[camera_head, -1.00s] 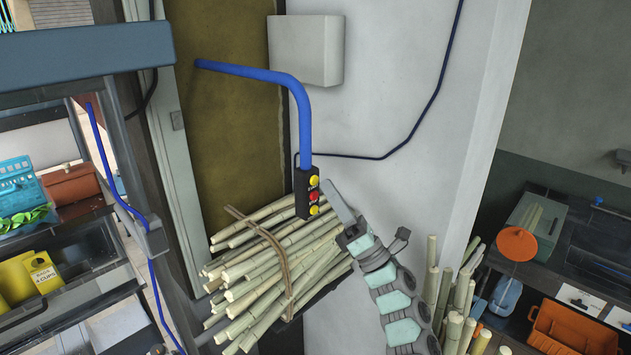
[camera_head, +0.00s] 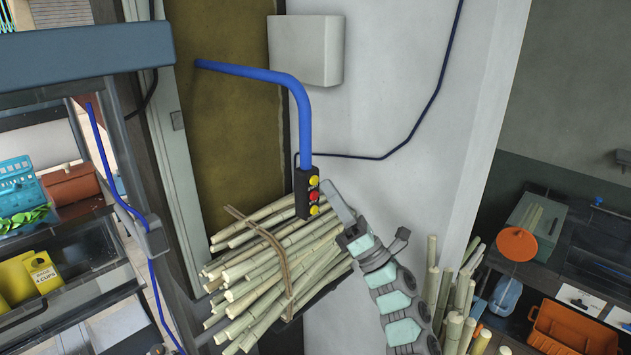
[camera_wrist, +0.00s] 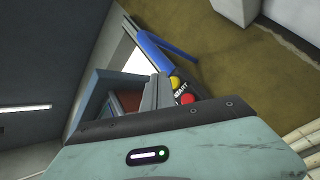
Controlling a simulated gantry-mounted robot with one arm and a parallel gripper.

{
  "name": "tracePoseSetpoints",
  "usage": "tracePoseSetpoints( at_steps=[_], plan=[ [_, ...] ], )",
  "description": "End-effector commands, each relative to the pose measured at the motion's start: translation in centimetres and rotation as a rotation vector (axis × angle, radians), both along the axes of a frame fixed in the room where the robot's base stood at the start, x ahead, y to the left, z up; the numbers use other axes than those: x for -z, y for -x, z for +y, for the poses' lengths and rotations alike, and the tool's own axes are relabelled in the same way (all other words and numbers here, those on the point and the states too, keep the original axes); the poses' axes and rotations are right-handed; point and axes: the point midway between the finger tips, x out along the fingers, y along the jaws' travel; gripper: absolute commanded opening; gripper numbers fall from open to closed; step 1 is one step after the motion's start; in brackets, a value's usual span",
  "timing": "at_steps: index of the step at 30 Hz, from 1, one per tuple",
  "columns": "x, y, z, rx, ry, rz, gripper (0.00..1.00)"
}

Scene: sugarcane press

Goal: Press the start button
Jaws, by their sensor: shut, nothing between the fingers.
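The control box (camera_head: 307,193) is a black pendant hanging on a blue pipe. It carries a yellow button at the top (camera_head: 314,181), a red button (camera_head: 314,195) in the middle and a yellow button at the bottom (camera_head: 314,210). My gripper (camera_head: 324,184) is shut and empty, its tip right beside the box at the upper and red buttons. In the wrist view the gripper (camera_wrist: 160,82) points at the box, with a yellow button (camera_wrist: 174,82), a "START" label and a red button (camera_wrist: 187,99) beside the fingers. I cannot tell whether the tip touches a button.
The blue pipe (camera_head: 270,77) bends down to the box. A tied bundle of cane (camera_head: 270,270) lies below it. A grey wall box (camera_head: 305,50) is above, and upright canes (camera_head: 450,300) stand at the lower right.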

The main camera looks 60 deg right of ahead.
Motion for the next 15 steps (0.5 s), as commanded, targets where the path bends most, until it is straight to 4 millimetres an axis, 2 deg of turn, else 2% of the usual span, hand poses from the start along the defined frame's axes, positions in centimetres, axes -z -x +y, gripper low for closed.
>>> tracePoseSetpoints(
  at_steps=[15],
  plan=[
    [0.23,-0.49,-0.12,0.0,0.001,0.0,0.0]
  ],
)
